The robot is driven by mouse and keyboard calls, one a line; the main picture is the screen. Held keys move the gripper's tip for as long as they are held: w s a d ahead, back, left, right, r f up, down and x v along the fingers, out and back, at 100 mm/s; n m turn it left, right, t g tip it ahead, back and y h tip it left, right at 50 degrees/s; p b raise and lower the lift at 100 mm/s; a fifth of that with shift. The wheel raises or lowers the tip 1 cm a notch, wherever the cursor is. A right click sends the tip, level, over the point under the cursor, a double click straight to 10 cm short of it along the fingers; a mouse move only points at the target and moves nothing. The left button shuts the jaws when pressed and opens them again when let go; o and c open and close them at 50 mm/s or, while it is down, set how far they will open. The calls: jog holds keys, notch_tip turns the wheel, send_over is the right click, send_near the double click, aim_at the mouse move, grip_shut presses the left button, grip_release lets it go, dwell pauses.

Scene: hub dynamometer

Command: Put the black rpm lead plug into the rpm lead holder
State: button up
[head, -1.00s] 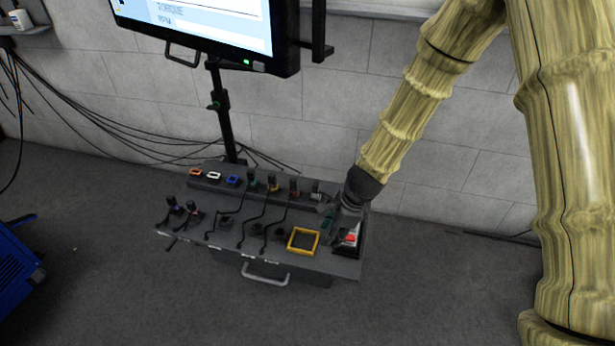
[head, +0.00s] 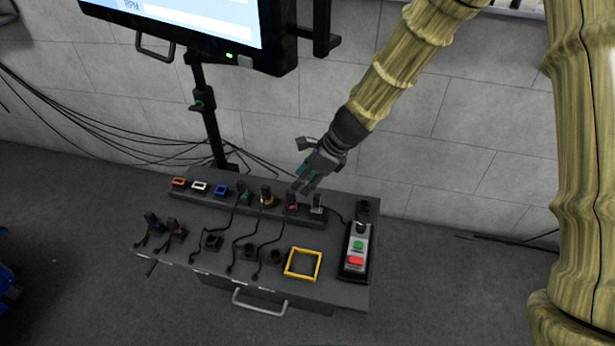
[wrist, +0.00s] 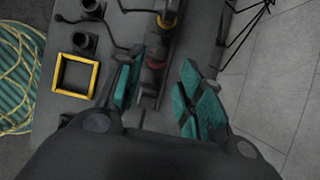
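A dark plug with a grey top (head: 317,207), which looks like the black rpm lead plug, stands upright at the right end of the console's rear rail. In the wrist view the dark plug (wrist: 149,93) lies low between my fingers, beside the red-marked plug (wrist: 156,63). My gripper (head: 303,186) is open and empty, tilted down above the rail near the red and dark plugs; in the wrist view (wrist: 160,77) its teal pads are wide apart. Small black holders (head: 212,242) sit on the console's front part; I cannot tell which is the rpm lead holder.
The rail also carries green (head: 243,194), yellow (head: 267,196) and red (head: 292,202) plugs, with leads draping forward. Orange, white and blue (head: 221,190) sockets look empty. A yellow square frame (head: 303,264) and a button box (head: 355,250) stand at right. The monitor (head: 190,25) hangs behind.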

aim_at(293, 191)
jog(key=b+x, duration=0.3)
jog(key=x, duration=0.1)
jog(key=shift+d+f+b, duration=0.1)
jog(key=shift+d+b, duration=0.05)
jog(key=shift+b, duration=0.2)
jog(key=shift+x, duration=1.95)
grip_shut()
jog(key=shift+r, duration=0.25)
jog(key=shift+r+p, duration=0.35)
jog(key=shift+p, duration=0.25)
jog(key=shift+r+p, duration=1.55)
jog(key=shift+p, duration=0.4)
